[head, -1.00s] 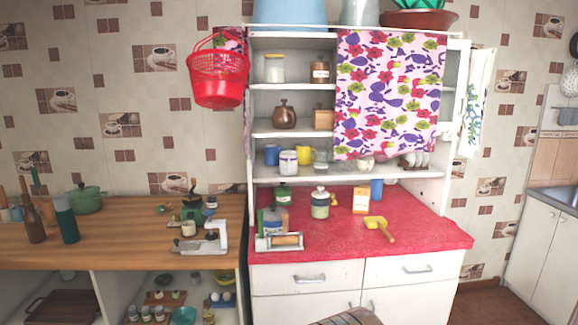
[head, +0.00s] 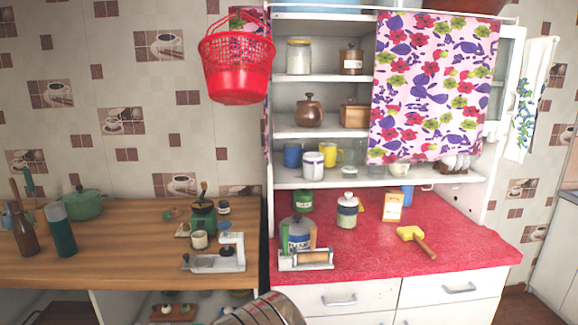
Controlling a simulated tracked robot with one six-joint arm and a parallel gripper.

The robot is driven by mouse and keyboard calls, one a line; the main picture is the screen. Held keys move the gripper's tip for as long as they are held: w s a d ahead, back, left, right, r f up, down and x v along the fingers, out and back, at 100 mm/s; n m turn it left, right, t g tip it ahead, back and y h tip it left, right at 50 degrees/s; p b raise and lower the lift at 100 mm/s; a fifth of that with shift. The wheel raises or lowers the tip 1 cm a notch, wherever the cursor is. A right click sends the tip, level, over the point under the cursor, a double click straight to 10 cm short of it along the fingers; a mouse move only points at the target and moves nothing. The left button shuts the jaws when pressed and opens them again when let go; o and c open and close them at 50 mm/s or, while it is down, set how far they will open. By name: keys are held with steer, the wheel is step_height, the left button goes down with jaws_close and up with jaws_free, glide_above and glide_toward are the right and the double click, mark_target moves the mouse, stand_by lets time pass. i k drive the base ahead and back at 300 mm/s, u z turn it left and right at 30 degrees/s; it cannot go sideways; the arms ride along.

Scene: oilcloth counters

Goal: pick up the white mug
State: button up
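A white mug (head: 313,165) with a dark rim stands upright on the lowest shelf of the white cabinet. It is in front of a blue mug (head: 292,155) and a yellow mug (head: 329,154), close to both. Another small white cup (head: 399,168) sits further right on the same shelf, partly below the flowered curtain. A rounded grey ribbed part at the bottom edge seems to be of my arm. No gripper fingers show, and nothing of mine is near the mug.
The flowered curtain (head: 430,90) covers the right part of the shelves. A red basket (head: 238,75) hangs at the cabinet's left.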

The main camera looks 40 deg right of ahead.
mark_target(313, 161)
steer(key=u, duration=0.05)
steer(key=i, duration=0.95)
steer(key=z, duration=0.2)
